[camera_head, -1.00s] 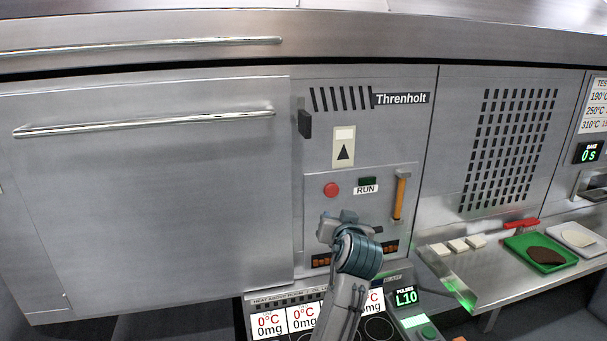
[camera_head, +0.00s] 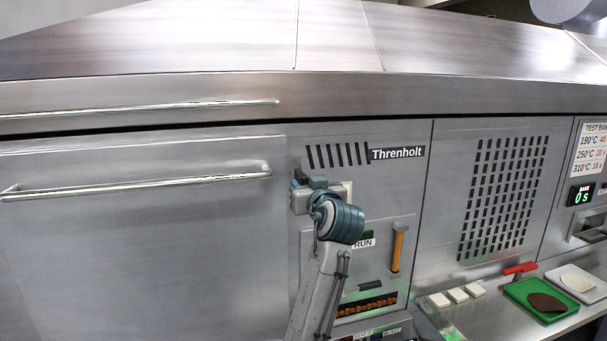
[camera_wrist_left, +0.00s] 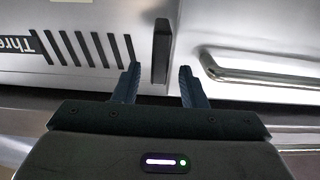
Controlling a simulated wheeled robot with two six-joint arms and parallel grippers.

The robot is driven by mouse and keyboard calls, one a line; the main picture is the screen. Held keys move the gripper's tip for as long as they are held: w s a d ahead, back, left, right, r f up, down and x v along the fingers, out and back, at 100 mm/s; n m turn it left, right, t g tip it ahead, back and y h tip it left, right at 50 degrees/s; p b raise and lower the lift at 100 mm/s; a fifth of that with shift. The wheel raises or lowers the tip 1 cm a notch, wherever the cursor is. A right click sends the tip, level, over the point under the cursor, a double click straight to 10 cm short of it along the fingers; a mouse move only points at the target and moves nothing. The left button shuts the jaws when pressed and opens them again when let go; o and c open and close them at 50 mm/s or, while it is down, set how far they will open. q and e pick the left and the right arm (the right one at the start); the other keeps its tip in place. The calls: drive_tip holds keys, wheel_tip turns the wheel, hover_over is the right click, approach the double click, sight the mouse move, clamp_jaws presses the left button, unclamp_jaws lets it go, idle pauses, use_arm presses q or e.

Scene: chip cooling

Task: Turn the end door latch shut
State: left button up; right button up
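The door latch (camera_wrist_left: 161,50) is a dark upright bar on the steel front, beside the edge of the big door (camera_head: 140,240). In the left wrist view it stands between the two fingers of my left gripper (camera_wrist_left: 158,72), with a gap on both sides. The fingers are open and their tips are level with one end of the bar; I see no contact. In the head view my left gripper (camera_head: 303,190) is at the upper left of the Threnholt panel and mostly hides the latch. My right gripper is not in view.
The door's long bar handle (camera_head: 140,185) lies left of my gripper. An orange lever (camera_head: 398,250) is on the panel to the right. A green tray (camera_head: 540,299) and several pale blocks (camera_head: 457,295) lie on the right shelf.

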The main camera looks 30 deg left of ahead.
use_arm(q)
drive_tip(key=shift+p+x, duration=0.45)
drive_tip(key=shift+x, duration=0.95)
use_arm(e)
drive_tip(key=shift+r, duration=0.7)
use_arm(q)
drive_tip(key=shift+c, duration=0.5)
